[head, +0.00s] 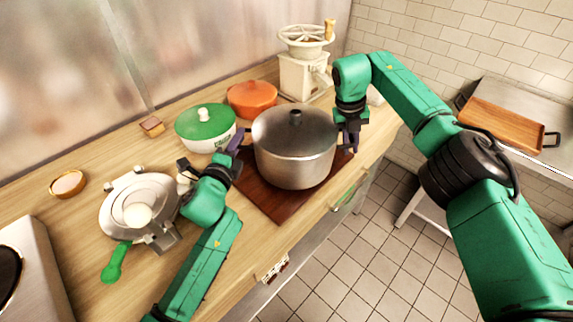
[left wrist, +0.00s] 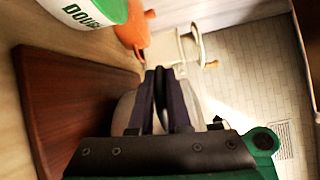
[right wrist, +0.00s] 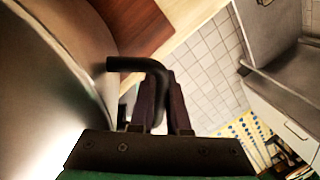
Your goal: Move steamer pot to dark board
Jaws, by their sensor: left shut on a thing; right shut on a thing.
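The steamer pot (head: 290,160) is a grey metal pot with a dark lid and knob, upright over the reddish-brown dark board (head: 272,207). I cannot tell whether its base touches the board. My left gripper (head: 236,148) is shut on the pot's left handle, which the fingers mostly hide. My right gripper (head: 350,140) is shut on the right handle; the right wrist view shows the black handle (right wrist: 138,64) between the fingers and the pot wall (right wrist: 45,85) beside it. The board also shows in the left wrist view (left wrist: 75,115).
A green-lidded white pot (head: 205,128) and an orange pot (head: 252,98) stand behind the board. A cream hand mill (head: 303,75) stands at the back. A round metal appliance (head: 140,205) with a green handle sits left. A wooden tray (head: 510,130) lies on the far right counter.

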